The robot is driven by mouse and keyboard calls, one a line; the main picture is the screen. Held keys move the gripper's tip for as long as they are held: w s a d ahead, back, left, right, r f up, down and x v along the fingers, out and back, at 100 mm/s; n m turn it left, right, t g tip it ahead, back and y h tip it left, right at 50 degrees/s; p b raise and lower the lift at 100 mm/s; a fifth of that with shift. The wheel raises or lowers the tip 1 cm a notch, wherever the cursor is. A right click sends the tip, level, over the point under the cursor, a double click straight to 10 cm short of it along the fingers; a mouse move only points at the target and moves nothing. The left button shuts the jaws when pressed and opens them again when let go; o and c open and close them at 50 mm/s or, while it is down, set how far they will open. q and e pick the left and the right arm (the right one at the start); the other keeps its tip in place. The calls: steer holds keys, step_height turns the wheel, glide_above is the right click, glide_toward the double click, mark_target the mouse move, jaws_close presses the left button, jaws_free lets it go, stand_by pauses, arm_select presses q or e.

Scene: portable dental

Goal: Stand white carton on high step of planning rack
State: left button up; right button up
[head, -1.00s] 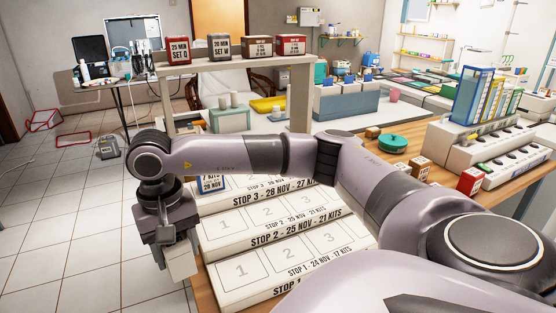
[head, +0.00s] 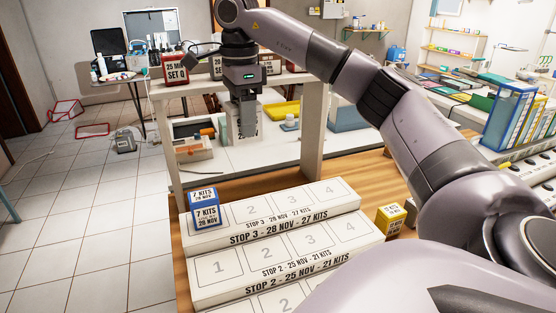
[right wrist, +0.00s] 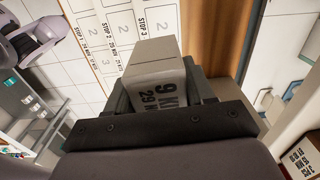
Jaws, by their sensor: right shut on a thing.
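My right gripper (head: 246,126) points down behind the planning rack, in front of the shelf opening in the head view. It is shut on a white carton (right wrist: 152,58), whose label starting "9 KI" over "29 N" shows between the fingers in the right wrist view. The stepped white planning rack (head: 225,238) stands on the wooden table. Its highest step in view, STOP 3, has a blue "7 KITS" carton (head: 204,207) on slot 1; slots 2, 3 and 4 are bare. My left gripper is not in view.
A raised shelf (head: 312,130) with a red "25 MIN SET Q" box (head: 175,69) and other boxes stands behind the rack. A yellow carton (head: 390,220) sits right of the rack. Binders (head: 510,115) stand at far right.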

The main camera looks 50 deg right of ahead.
steer(key=shift+d+r, duration=0.15)
steer(key=shift+d, duration=0.15)
steer(key=shift+m, duration=0.3)
step_height(320, 180, down, 5)
steer(key=shift+s+r+b, duration=0.1)
steer(key=shift+r+b, duration=0.1)
steer(key=shift+b, duration=0.75)
step_height(320, 180, down, 10)
steer(key=shift+f, duration=2.55)
steer(key=shift+f, duration=0.15)
steer(key=o, duration=1)
steer(key=shift+o, duration=0.2)
